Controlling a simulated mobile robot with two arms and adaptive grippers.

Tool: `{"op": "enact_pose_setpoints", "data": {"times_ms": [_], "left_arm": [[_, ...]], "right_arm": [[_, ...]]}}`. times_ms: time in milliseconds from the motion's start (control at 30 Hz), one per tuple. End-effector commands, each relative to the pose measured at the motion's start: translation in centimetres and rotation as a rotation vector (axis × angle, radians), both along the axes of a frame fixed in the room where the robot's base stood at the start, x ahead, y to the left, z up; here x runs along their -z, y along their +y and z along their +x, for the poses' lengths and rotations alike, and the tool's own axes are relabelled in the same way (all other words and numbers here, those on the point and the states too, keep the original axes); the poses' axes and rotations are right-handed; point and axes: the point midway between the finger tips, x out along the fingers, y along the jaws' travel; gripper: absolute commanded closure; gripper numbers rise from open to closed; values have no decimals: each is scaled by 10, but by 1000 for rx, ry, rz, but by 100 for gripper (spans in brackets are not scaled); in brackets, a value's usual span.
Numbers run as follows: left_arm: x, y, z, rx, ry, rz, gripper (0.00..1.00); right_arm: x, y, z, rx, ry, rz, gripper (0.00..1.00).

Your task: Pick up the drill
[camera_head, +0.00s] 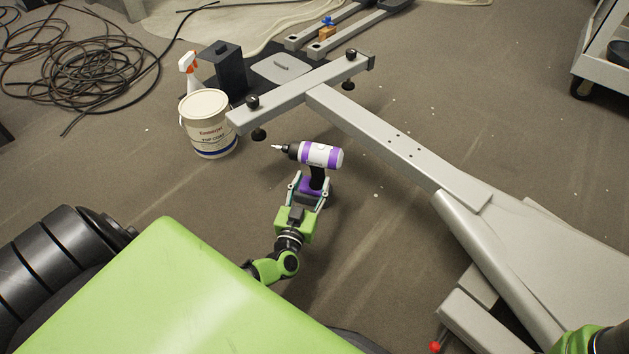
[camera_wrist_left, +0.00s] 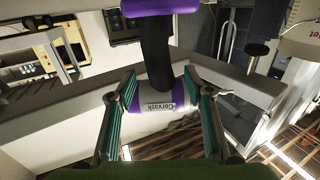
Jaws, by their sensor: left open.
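The drill (camera_head: 320,155) is white and purple with a black handle and stands upright on the floor, its bit pointing left in the head view. My left gripper (camera_head: 311,182) is at its handle, just above its purple base. In the left wrist view the drill looks upside down, with its black handle (camera_wrist_left: 156,55) between the two fingers of my left gripper (camera_wrist_left: 161,80). The fingers are open, one on each side, with gaps to the handle. The white and purple body (camera_wrist_left: 155,104) shows behind the fingers. My right gripper is not in view.
A grey metal frame (camera_head: 385,135) with a crossbar stands behind and right of the drill. A white bucket (camera_head: 207,140), a spray bottle (camera_head: 188,68) and a black box (camera_head: 227,75) are behind left. Coiled cables (camera_head: 80,60) lie far left. Floor left of the drill is clear.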

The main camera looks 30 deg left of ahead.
Motion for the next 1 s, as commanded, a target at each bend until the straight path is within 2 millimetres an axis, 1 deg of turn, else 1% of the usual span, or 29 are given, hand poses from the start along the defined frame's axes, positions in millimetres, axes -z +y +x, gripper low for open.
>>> {"op": "enact_pose_setpoints", "data": {"times_ms": [167,267,400,533,700,900,933,967,1000], "left_arm": [[1,3,9,1,-1,1,53],[4,5,17,0,-3,0,53],[7,9,33,1,-3,0,53],[5,14,47,0,-4,0,53],[3,16,55,0,-1,-1,53],[2,16,56,0,0,-1,53],[2,16,55,0,0,-1,55],[2,16,55,0,0,-1,63],[2,16,55,0,0,-1,74]], "right_arm": [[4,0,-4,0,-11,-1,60],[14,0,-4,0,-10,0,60],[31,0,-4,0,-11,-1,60],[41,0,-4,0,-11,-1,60],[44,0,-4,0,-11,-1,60],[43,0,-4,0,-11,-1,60],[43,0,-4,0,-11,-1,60],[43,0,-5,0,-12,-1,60],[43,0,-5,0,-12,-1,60]]}}
